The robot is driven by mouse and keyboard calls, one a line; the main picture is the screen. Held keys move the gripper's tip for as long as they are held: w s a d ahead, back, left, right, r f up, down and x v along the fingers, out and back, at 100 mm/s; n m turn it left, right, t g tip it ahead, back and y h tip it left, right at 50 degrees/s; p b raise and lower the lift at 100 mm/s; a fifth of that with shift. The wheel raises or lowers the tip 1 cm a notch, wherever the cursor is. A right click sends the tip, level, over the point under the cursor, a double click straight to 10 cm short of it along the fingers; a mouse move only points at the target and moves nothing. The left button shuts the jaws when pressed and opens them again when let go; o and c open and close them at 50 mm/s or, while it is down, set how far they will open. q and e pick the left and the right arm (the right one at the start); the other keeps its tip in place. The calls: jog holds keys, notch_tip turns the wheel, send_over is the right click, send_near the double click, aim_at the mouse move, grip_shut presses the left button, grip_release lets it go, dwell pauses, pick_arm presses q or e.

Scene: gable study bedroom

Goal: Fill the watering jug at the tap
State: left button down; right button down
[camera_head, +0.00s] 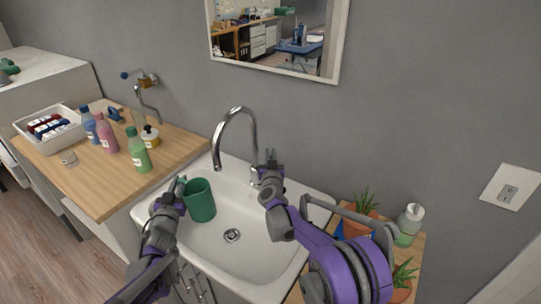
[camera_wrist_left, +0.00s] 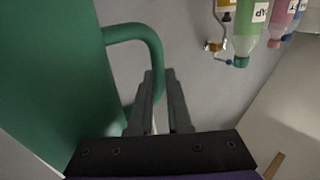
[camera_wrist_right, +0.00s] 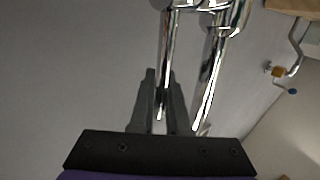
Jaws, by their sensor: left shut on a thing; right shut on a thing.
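The green watering jug (camera_head: 199,202) is held upright at the left side of the white sink (camera_head: 262,258), its open top just below the tap's spout end. My left gripper (camera_head: 180,186) is shut on the jug's handle, which passes between its fingers in the left wrist view (camera_wrist_left: 157,62). The chrome tap (camera_head: 237,111) arches over the sink from its back edge. My right gripper (camera_head: 271,158) is shut on a thin chrome rod of the tap, seen in the right wrist view (camera_wrist_right: 167,50). No water stream is visible. The jug's inside is hard to make out.
At the right stand potted plants (camera_head: 363,203) and a pump bottle (camera_head: 408,225). A mirror (camera_head: 342,45) hangs above.

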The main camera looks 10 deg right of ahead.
jog(key=shift+s+a, duration=0.1)
dwell(0.3)
jog(key=s+a+n+t, duration=0.1)
jog(key=n+t, duration=0.1)
jog(key=shift+s+a+r+t, duration=0.1)
jog(key=shift+s+a+t, duration=0.25)
jog(key=shift+t, duration=0.05)
jog(key=shift+s+a+n+t+y, duration=0.15)
jog(key=shift+s+a+n+t, duration=0.25)
jog(key=shift+n+t, duration=0.25)
jog(key=shift+s+a+n+t+y, duration=0.15)
jog(key=shift+s+a+n+t, duration=0.25)
jog(key=shift+n+t, duration=0.25)
jog(key=c, duration=0.9)
grip_release()
jog(key=shift+s, duration=0.1)
